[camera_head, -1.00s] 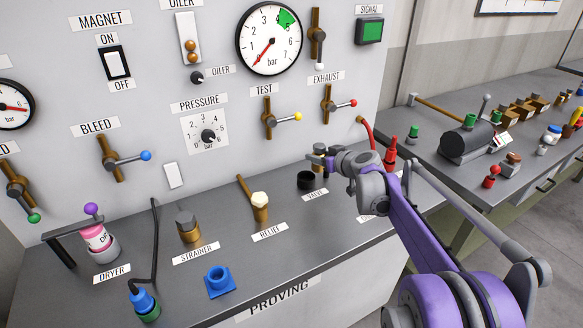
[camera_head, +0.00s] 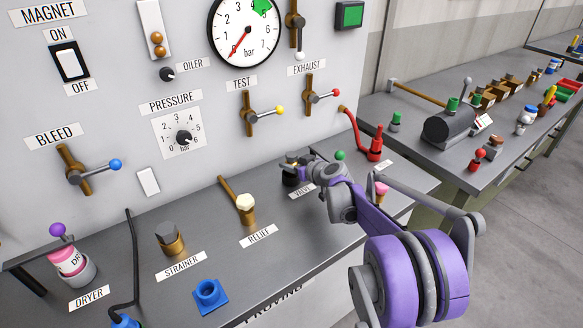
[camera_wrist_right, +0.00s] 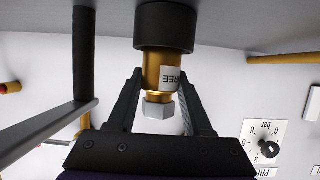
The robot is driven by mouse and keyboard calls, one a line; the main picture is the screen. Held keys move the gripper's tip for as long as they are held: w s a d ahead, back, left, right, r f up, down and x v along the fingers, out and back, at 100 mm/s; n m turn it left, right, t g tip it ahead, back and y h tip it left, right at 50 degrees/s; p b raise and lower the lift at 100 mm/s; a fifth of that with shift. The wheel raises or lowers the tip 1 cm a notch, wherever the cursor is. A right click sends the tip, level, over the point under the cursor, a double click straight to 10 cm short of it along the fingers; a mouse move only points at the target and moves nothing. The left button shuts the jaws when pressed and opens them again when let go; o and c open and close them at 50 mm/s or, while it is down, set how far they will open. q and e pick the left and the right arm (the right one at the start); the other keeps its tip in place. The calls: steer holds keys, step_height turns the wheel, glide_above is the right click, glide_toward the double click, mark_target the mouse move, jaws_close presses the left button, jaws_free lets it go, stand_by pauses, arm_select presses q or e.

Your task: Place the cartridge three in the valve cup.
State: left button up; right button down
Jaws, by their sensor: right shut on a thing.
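My right gripper (camera_head: 294,161) is shut on cartridge three (camera_wrist_right: 158,70), a brass cylinder with a pale hex end and a label partly reading "REE". In the right wrist view, the gripper (camera_wrist_right: 160,84) has one finger on each side of the cartridge. The cartridge's far end meets the black valve cup (camera_wrist_right: 166,27) and looks in line with it. How deep it sits in the cup is hidden. In the head view the valve cup (camera_head: 290,178) stands on the bench behind the VALVE label, directly under my gripper. My left gripper is out of view.
The relief part (camera_head: 245,207) with its brass handle stands left of the cup. A red hose fitting (camera_head: 376,144), a green knob (camera_head: 340,155) and a pink-topped item (camera_head: 381,188) are to the right. The upright panel (camera_head: 205,115) rises behind. A blue socket (camera_head: 209,294) sits nearer the front.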

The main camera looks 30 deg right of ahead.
steer(key=shift+f, duration=0.6)
steer(key=shift+f, duration=0.1)
steer(key=shift+c, duration=1.6)
jaws_free()
steer(key=shift+s+r, duration=0.25)
steer(key=v, duration=1.1)
steer(key=shift+s, duration=0.25)
